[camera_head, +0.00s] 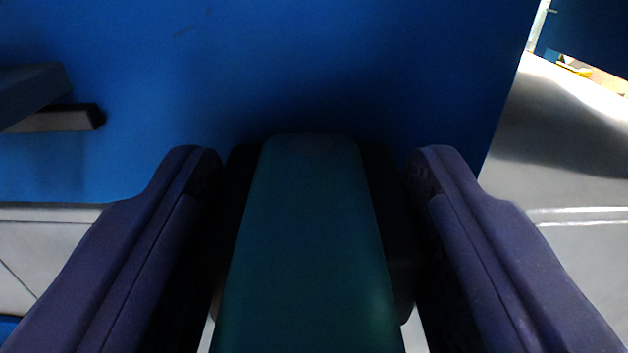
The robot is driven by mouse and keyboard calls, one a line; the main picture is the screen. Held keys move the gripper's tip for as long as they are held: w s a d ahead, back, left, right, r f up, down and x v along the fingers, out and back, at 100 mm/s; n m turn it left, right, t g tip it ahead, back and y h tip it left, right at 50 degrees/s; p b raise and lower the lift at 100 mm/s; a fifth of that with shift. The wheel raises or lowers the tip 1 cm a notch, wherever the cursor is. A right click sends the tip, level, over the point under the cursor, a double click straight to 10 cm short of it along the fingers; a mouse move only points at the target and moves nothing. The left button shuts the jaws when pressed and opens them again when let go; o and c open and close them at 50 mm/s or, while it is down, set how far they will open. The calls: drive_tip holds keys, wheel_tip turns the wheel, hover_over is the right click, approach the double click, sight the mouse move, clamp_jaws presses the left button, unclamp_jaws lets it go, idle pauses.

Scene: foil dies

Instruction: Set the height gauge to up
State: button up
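My gripper (312,165) is in the lower half of the view, its two dark purple fingers spread wide apart. A long teal bar (312,235) with a rounded far end lies between them and points at a blue panel. Black parts flank the bar on both sides. Deep shadow hides whether the fingers touch these sides. I cannot tell whether the bar belongs to the height gauge, and no gauge scale or marking shows.
The large blue panel (300,60) fills the view ahead, close to the fingertips. A dark block (55,118) juts from it at the left. Pale floor (560,150) shows at the right, with another blue part (595,40) beyond it.

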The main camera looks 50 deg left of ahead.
clamp_jaws()
wheel_tip(320, 180, up, 8)
drive_tip(key=p, duration=0.3)
drive_tip(key=shift+a+r, duration=0.1)
unclamp_jaws()
drive_tip(key=shift+s+d+f, duration=0.2)
drive_tip(key=shift+d, duration=0.15)
drive_tip(key=b+v, duration=0.1)
drive_tip(key=v, duration=0.6)
drive_tip(key=shift+b, duration=0.3)
